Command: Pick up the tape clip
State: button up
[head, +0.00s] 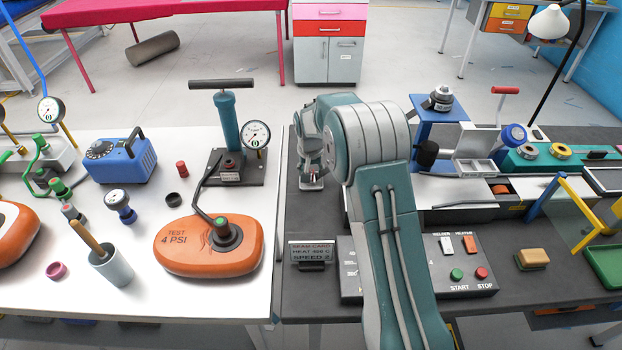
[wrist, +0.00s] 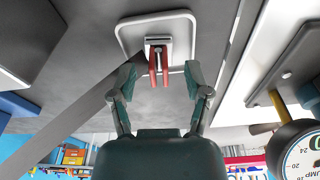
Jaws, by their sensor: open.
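A small metal clip with two red prongs, which looks like the tape clip (wrist: 158,62), stands on a white-edged rounded plate (wrist: 122,38) in the wrist view. My gripper (wrist: 158,84) is open, with one green finger on each side of the red prongs. Both fingers are apart from the clip. In the head view my gripper (head: 311,150) is at the left end of the dark bench, partly behind my arm. A small pale plate (head: 312,184) shows below it there. The clip itself cannot be made out in that view.
A pump with a gauge (head: 227,125) stands on the white table to the left. A sign card (head: 311,251) and a button box (head: 462,262) are near the bench's front. An orange inflated pad (head: 178,252) lies on the white table.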

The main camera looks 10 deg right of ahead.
jog(key=shift+f, duration=0.45)
jog(key=shift+c, duration=0.3)
grip_shut()
jog(key=shift+r, duration=0.1)
